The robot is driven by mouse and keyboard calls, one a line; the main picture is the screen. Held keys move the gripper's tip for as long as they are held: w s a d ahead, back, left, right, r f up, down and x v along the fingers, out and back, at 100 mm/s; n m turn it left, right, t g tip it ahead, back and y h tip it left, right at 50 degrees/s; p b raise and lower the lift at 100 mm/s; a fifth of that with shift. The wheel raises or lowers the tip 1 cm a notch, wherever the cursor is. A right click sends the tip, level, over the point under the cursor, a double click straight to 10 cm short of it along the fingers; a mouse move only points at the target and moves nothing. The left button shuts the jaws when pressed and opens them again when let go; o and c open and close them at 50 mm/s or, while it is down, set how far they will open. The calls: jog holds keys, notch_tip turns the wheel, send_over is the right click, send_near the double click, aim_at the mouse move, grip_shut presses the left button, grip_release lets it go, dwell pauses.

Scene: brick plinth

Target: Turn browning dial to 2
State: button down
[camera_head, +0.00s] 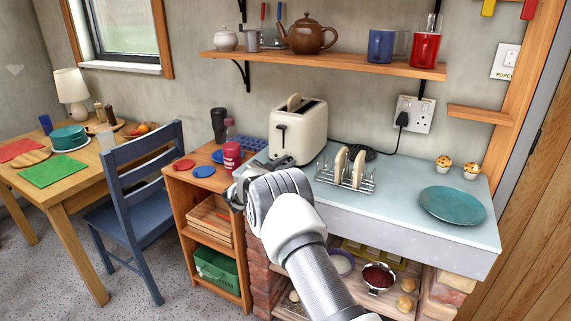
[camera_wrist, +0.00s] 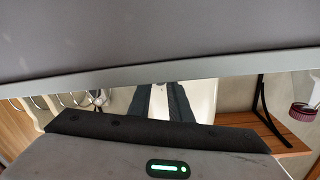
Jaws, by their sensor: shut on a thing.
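The cream toaster (camera_head: 298,135) stands on the pale blue worktop, with a slice of bread in its top and a dark lever on its front end. My gripper (camera_head: 258,168) is low at that front end. My wrist hides part of the area. In the wrist view, the two dark fingers of my gripper (camera_wrist: 161,88) point at the pale toaster body (camera_wrist: 199,98) and are close together. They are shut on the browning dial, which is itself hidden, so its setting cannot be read.
A toast rack (camera_head: 345,172) with bread stands right of the toaster, and a teal plate (camera_head: 452,205) and two muffins lie further right. A red bottle (camera_head: 232,155) and dark cup (camera_head: 218,125) stand left. A shelf (camera_head: 330,64) hangs above.

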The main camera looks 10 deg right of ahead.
dwell(0.3)
jog(key=c, duration=1.6)
grip_release()
jog(key=p+v, duration=0.1)
jog(key=v, duration=1.6)
jog(key=shift+s+a, duration=0.15)
